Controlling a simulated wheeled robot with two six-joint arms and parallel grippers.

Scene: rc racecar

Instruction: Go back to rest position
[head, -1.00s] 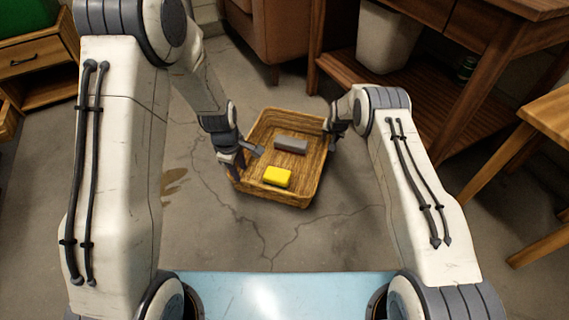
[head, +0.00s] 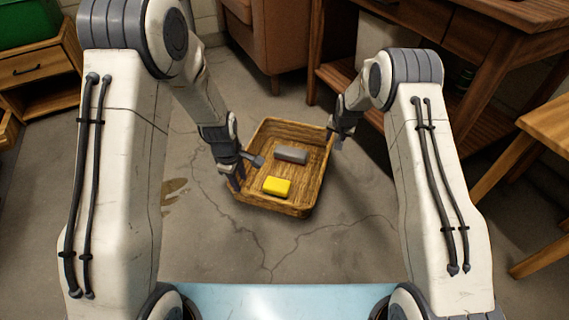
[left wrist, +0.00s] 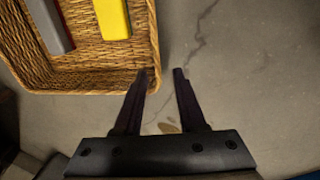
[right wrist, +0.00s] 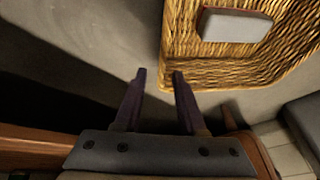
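A woven basket (head: 310,205) stands on the floor ahead of me. It holds a yellow block (head: 276,186) and a grey block (head: 291,154). My left gripper (head: 244,164) is at the basket's left side. In the left wrist view my left gripper (left wrist: 160,72) is open and empty, one fingertip overlapping the rim and the other outside it; contact cannot be told. My right gripper (head: 335,145) is at the basket's right side. In the right wrist view my right gripper (right wrist: 160,73) is open and empty, its fingertips by the basket's corner (right wrist: 190,82).
A wooden desk (head: 470,45) with a lower shelf stands at the back right, and a wooden stool or table (head: 548,118) at the right. A brown armchair (head: 268,40) is behind. A wooden cabinet (head: 40,65) is at the left. The floor in front is clear.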

